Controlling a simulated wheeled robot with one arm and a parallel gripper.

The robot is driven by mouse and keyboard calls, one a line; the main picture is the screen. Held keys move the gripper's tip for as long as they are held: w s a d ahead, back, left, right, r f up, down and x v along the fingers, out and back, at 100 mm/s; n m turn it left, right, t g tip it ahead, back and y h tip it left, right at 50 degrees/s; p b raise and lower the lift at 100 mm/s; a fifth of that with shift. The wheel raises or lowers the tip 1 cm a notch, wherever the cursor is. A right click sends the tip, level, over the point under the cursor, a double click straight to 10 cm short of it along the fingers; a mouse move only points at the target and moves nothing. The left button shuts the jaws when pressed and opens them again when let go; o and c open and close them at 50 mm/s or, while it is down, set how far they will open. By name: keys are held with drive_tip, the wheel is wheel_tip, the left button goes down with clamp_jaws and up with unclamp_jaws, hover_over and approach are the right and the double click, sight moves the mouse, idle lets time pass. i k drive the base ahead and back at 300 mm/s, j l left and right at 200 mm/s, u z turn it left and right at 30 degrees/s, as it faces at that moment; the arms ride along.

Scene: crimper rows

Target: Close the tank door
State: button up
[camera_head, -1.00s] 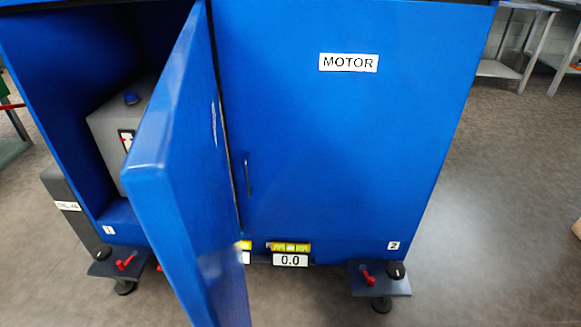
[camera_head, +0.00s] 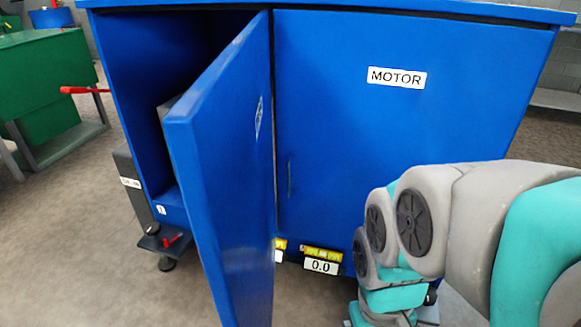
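The blue tank door (camera_head: 225,170) stands ajar on the left half of the blue cabinet, swung out toward me. Its hinge side is at the middle post, beside the closed door labelled MOTOR (camera_head: 397,78). The dark opening of the tank compartment (camera_head: 135,60) shows to the left of the door. A grey tank (camera_head: 166,108) inside is mostly hidden behind the door. My arm reaches in at the lower right, in front of the MOTOR side and apart from the tank door. My gripper is not visible.
A 0.0 display (camera_head: 321,266) sits at the cabinet's lower edge. A foot with a red lever (camera_head: 172,240) sticks out at the lower left. A dark grey box (camera_head: 132,185) stands against the left side. Green equipment (camera_head: 50,90) is farther left; floor between is clear.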

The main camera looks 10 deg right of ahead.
sight(219, 134)
drive_tip(key=i+l+u, duration=0.1)
drive_tip(key=u, duration=0.6)
drive_tip(key=k+z, duration=0.2)
drive_tip(key=k, duration=0.6)
